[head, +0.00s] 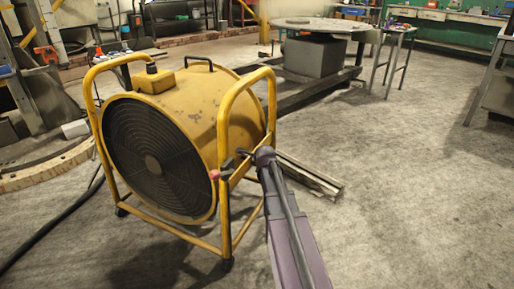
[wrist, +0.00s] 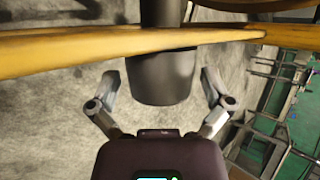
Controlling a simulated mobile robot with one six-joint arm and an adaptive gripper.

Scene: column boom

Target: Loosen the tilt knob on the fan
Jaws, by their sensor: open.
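The fan (head: 170,150) is a large yellow drum with a dark round grille, standing in a yellow tube frame in the head view. The tilt knob (wrist: 162,72) is a dark, thick cylinder in the wrist view, in front of a yellow frame bar (wrist: 80,52). My gripper (wrist: 161,86) is open, with one finger on each side of the knob. Gaps show between both fingers and the knob, so neither appears to touch it. In the head view my gripper is at the fan's right frame side, small and partly hidden by my wrist.
A small red-ended part (head: 214,175) sticks out by the fan's front right frame post. A dark hose (head: 55,225) lies on the floor at left. A round-topped table (head: 318,25) stands behind the fan. The concrete floor to the right is clear.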

